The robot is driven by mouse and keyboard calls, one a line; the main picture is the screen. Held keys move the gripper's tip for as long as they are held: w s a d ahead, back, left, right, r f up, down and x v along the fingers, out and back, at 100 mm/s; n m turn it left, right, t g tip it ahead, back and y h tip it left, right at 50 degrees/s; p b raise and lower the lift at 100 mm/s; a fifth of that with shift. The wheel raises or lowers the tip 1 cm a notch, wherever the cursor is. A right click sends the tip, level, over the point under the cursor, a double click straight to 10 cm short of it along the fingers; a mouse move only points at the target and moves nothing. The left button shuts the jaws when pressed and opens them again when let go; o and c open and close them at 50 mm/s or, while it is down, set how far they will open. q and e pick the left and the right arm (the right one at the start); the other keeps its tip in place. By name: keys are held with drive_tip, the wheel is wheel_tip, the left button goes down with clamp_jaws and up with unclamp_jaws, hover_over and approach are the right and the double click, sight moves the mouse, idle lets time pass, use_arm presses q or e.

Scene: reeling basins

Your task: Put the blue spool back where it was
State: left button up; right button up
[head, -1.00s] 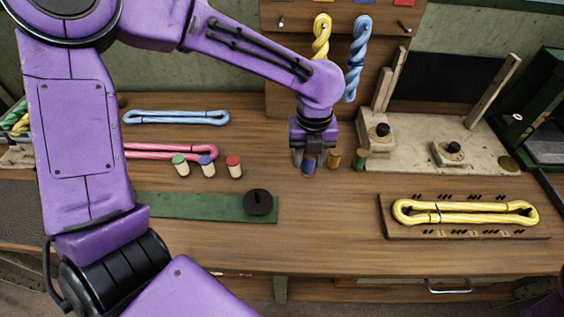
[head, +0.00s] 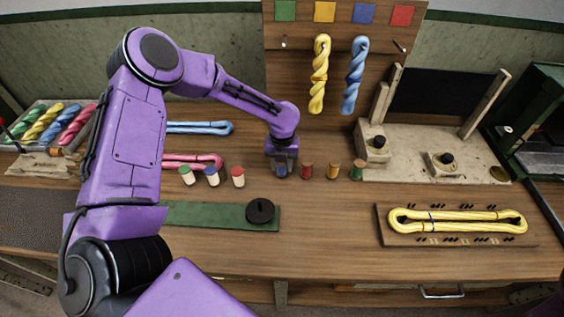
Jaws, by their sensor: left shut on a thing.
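My left gripper (head: 282,166) points down at the back of the wooden bench and is shut on the blue spool (head: 281,172). Only the spool's lower part shows below the jaws; it is at or just above the bench top, I cannot tell which. A red spool (head: 306,171) stands just right of it, then an orange-yellow spool (head: 333,170) and a green spool (head: 357,170), all upright in a rough row. The right gripper is not in view.
Pale pegs with green (head: 186,176), blue (head: 212,176) and red (head: 238,177) tops stand to the left. A green strip (head: 210,215) with a black knob (head: 260,210) lies in front. A board (head: 460,238) with a yellow skein is at right. Bench between is clear.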

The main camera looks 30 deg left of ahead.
use_arm(q)
drive_tip(key=shift+w+f, duration=0.1)
drive_tip(key=shift+f, duration=0.1)
drive_tip(key=o, duration=1.1)
drive_tip(key=shift+c, duration=0.2)
wheel_tip(320, 180, up, 12)
drive_tip(key=shift+r+b, duration=0.15)
drive_tip(key=shift+b, duration=0.6)
